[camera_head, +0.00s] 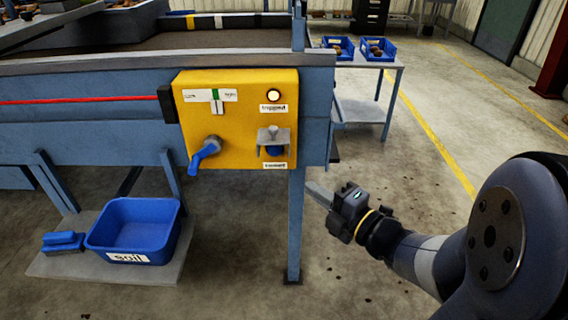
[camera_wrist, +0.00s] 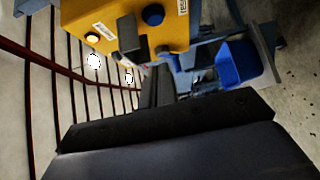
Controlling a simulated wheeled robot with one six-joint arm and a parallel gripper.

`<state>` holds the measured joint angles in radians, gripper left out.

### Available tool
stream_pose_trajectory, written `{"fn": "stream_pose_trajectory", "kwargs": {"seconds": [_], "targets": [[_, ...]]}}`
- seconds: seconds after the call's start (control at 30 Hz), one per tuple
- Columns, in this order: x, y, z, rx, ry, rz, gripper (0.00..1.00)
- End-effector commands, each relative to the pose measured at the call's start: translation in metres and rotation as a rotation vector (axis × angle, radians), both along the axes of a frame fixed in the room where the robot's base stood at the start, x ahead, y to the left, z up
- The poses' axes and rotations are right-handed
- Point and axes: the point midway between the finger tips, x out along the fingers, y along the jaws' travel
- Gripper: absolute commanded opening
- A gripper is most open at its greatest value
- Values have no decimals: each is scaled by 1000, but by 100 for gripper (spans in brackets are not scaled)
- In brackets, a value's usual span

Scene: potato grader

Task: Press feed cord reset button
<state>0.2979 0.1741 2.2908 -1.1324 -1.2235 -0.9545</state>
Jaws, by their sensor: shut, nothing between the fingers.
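The yellow control box (camera_head: 240,120) is fixed to the blue machine frame. On its right side, a blue button (camera_head: 274,151) sits under a grey metal shroud (camera_head: 273,134), below a lit pale lamp (camera_head: 274,94). A blue lever (camera_head: 205,152) hangs at the box's lower left. In the wrist view the blue button (camera_wrist: 153,15) and shroud (camera_wrist: 130,36) show at the top, with the lamp (camera_wrist: 92,38) to their left. My gripper (camera_head: 309,188) is shut and empty, lower right of the box and apart from it. Its fingers also show in the wrist view (camera_wrist: 157,88).
A red cord (camera_head: 80,100) runs left from the box. A blue machine leg (camera_head: 294,230) stands below the box's right end. A blue bin (camera_head: 130,228) and a brush (camera_head: 63,242) sit on a low shelf. A table (camera_head: 360,59) with blue trays stands behind. Floor to the right is clear.

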Motion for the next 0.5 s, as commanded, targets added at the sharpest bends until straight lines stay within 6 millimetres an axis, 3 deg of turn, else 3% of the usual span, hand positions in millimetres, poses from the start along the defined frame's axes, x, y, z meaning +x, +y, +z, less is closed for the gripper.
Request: {"fn": "stream_pose_trajectory", "kwargs": {"seconds": [0.5], "targets": [[-3,4,-5,1,-21,32,0]]}}
